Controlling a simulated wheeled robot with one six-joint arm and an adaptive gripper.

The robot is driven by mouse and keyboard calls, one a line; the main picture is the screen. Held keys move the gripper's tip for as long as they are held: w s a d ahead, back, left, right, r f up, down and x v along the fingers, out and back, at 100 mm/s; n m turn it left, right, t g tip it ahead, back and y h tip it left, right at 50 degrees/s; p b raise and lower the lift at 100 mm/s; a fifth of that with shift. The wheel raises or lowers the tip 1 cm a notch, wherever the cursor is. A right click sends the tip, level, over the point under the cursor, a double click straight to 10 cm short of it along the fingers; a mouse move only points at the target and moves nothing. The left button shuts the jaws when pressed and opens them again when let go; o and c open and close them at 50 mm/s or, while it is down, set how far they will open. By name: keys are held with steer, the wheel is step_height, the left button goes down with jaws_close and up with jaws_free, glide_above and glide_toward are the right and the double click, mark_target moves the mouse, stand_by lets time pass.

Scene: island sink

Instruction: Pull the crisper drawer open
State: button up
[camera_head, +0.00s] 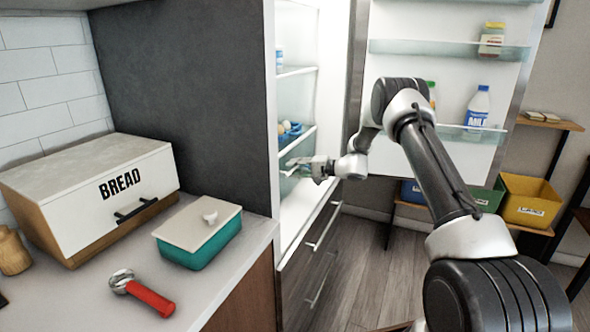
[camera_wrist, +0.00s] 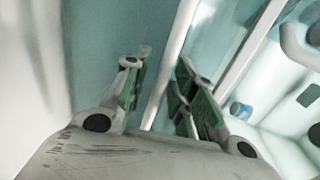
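The crisper drawer (camera_head: 287,185) is a pale green, see-through bin low in the open fridge, under a shelf and partly hidden by my gripper. My gripper (camera_head: 296,164) reaches into the fridge at the drawer's upper front. In the wrist view, my gripper (camera_wrist: 164,66) has its two green-padded fingers apart. A pale upright-slanting edge (camera_wrist: 180,40) runs between the fingers, beside a teal see-through panel (camera_wrist: 100,35). Gaps show between this edge and the fingers. I cannot tell which part of the drawer the edge is, or how far the drawer is out.
The fridge door (camera_head: 400,65) stands open at right, with a milk bottle (camera_head: 478,108) on its shelf. Blue items (camera_head: 290,132) sit on the shelf above the drawer. A counter at left holds a bread box (camera_head: 90,190) and a teal container (camera_head: 200,245). Lower drawers (camera_head: 315,250) are below.

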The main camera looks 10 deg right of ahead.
jaws_close()
steer(key=shift+d, duration=0.1)
steer(key=f+v, duration=0.3)
steer(key=v, duration=1.2)
steer(key=s+f+v, duration=0.1)
steer(key=f+v, duration=0.2)
steer(key=v, duration=1.3)
steer(key=shift+d, duration=0.5)
steer(key=shift+o, duration=1.7)
jaws_free()
